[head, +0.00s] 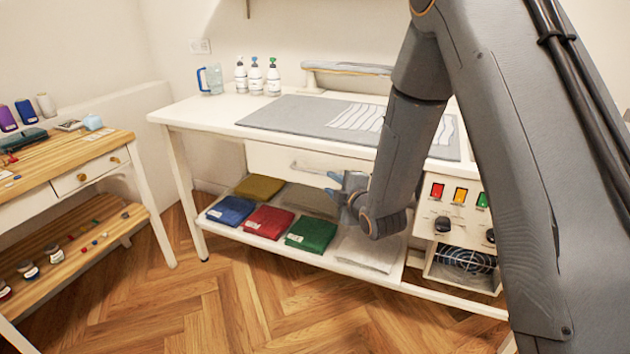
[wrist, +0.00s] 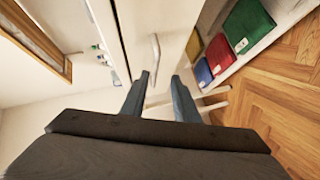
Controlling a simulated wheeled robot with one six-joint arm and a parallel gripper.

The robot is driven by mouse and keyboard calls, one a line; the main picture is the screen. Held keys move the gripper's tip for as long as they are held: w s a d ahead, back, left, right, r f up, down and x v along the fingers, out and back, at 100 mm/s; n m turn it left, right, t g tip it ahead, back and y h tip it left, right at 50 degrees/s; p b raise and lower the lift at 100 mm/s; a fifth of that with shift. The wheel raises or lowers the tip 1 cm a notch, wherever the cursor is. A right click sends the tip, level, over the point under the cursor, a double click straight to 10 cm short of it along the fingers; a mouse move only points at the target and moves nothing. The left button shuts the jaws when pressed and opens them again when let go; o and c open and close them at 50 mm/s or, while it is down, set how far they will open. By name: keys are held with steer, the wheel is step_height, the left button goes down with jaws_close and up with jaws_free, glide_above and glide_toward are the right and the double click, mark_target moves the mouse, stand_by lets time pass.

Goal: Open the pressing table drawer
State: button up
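The white pressing table (head: 205,113) stands against the wall. Its white drawer (head: 264,158) is under the tabletop, and its front looks flush with the table. The drawer's pale bar handle (head: 308,170) is partly beside my gripper (head: 335,184) in the head view. In the wrist view the handle (wrist: 154,48) runs lengthwise on the drawer front (wrist: 150,18), just beyond and roughly in line with the gap between my fingertips (wrist: 161,76). My fingers are apart with nothing clearly held. Whether they touch the handle cannot be told. My arm hides the drawer's right part.
Folded blue (head: 231,210), red (head: 269,221) and green (head: 311,233) cloths lie on the shelf below the drawer. A control panel (head: 450,215) with coloured switches is at right. A wooden-topped table (head: 60,160) stands at left. The floor (head: 215,290) in front is clear.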

mark_target(314, 173)
steer(key=shift+n+t+y, duration=0.5)
steer(key=shift+n+y, duration=0.2)
steer(key=shift+n, duration=0.1)
steer(key=shift+s+a+x, duration=0.1)
steer(key=shift+a+x, duration=0.1)
steer(key=shift+x, duration=1.3)
steer(key=shift+s+a+x, duration=0.1)
steer(key=shift+a+x, duration=0.15)
steer(key=shift+x, duration=1.3)
steer(key=shift+s+a+x, duration=0.1)
steer(key=shift+a+x, duration=0.1)
steer(key=shift+x, duration=1.3)
jaws_close()
